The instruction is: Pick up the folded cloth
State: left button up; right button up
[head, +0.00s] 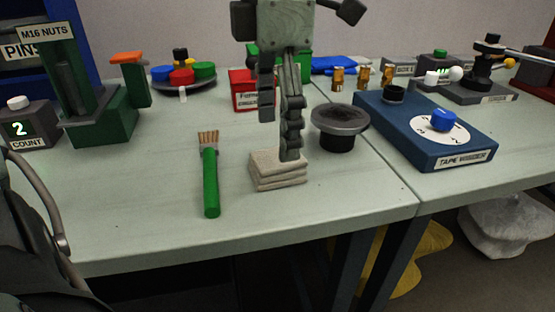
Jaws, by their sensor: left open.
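The folded cloth (277,176) is a small beige stack of several layers. It lies on the pale table near the front edge, left of the seam between two tabletops. My left gripper (279,138) hangs above it from the top of the head view, pointing down and open. One finger reaches down to the cloth's upper back edge and hides a little of it; whether it touches cannot be told. The other finger ends higher, to the left. Nothing shows between the fingers. My right gripper is not in view.
A green-handled brush (210,182) lies just left of the cloth. A round black-topped knob-like stand (339,126) is close on the right, then a blue tape winder (425,135). A red box (243,91) stands behind.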

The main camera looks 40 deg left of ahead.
aim_at(277, 156)
pick_arm(q)
jog(key=f, duration=0.5)
jog(key=shift+w+a+f, duration=0.15)
jog(key=shift+w+f, duration=0.05)
jog(key=shift+f, duration=0.1)
jog(key=c, duration=1.2)
jog(key=shift+o, duration=0.2)
jog(key=shift+r, duration=0.1)
